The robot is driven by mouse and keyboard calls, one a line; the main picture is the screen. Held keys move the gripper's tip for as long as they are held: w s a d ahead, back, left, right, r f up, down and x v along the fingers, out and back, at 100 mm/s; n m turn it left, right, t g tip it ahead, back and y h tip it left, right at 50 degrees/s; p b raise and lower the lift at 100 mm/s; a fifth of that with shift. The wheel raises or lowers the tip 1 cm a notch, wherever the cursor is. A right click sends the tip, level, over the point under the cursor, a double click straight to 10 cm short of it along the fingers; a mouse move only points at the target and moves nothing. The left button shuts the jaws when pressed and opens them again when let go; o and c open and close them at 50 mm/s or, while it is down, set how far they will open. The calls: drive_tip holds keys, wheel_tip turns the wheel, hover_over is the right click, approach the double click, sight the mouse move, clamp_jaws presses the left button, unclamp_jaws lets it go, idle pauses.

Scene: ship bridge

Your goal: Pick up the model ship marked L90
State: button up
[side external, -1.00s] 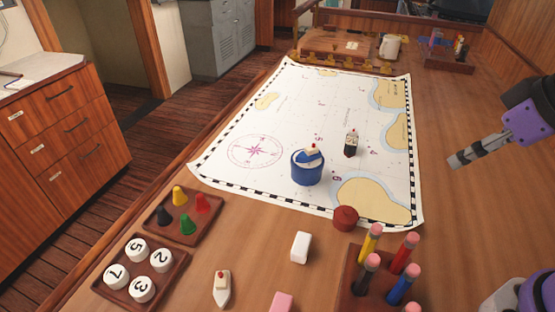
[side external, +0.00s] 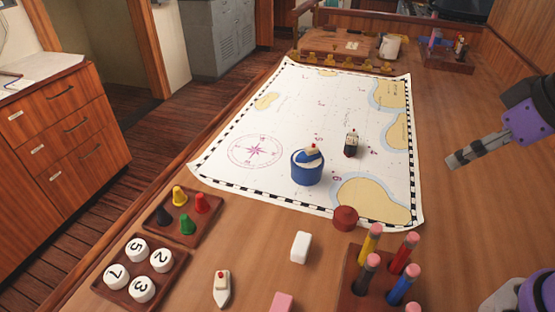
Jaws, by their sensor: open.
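Three small model ships are in the side external view, and I cannot read an L90 mark on any of them. A dark-hulled ship with a white upper part (side external: 351,144) stands on the chart, right of its middle. A second ship, with a white deck and a small red top (side external: 311,151), appears to sit on or in a blue round container (side external: 306,172) on the chart. A white ship with a red top (side external: 222,288) is on the bare wood at the front. My gripper (side external: 455,161) is open and empty at the right, apart from all three ships.
The chart (side external: 215,160) covers the middle of the table. A dark red round piece (side external: 345,217) is at its front edge. A pencil holder (side external: 352,281), white block (side external: 301,246), pink block (side external: 282,301), peg tray (side external: 211,227) and numbered-disc tray (side external: 176,281) stand in front.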

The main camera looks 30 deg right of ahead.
idle(0.3)
drive_tip(key=n+g+y, duration=0.3)
drive_tip(key=n, duration=0.6)
hover_over(354, 141)
drive_tip(key=s+d, duration=0.1)
drive_tip(key=d, duration=0.1)
wheel_tip(354, 141, down, 12)
drive_tip(key=shift+r, duration=0.25)
drive_tip(key=x, duration=0.5)
drive_tip(key=shift+s+a+f, duration=0.1)
drive_tip(key=shift+a+f, duration=0.15)
drive_tip(key=c, duration=1)
